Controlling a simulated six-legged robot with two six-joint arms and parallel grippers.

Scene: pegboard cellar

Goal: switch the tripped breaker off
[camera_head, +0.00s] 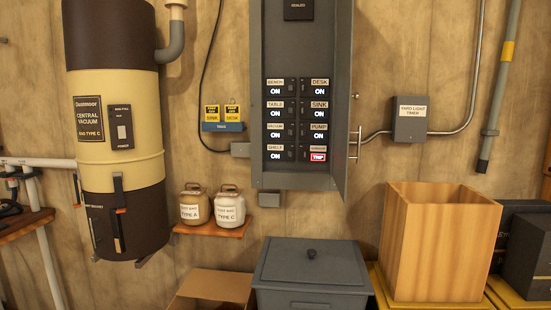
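The grey breaker panel (302,184) hangs on the wooden wall in the upper middle, with its door swung open on the right side. It holds two columns of labelled breakers. Most displays read ON in white on dark. The bottom right display (318,156) reads TRIP in red and white. Its breaker lever (304,154) sits just left of that display, and its exact position is too small to tell. The name label above the TRIP display is too small to read. Neither of my grippers is in view.
A central vacuum canister (118,135) hangs at left. Two jars (230,208) sit on a small shelf beside it. A grey lidded bin (313,268), an open cardboard box (213,287) and a tall wooden box (436,250) stand below. A yard light timer (410,120) is at right.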

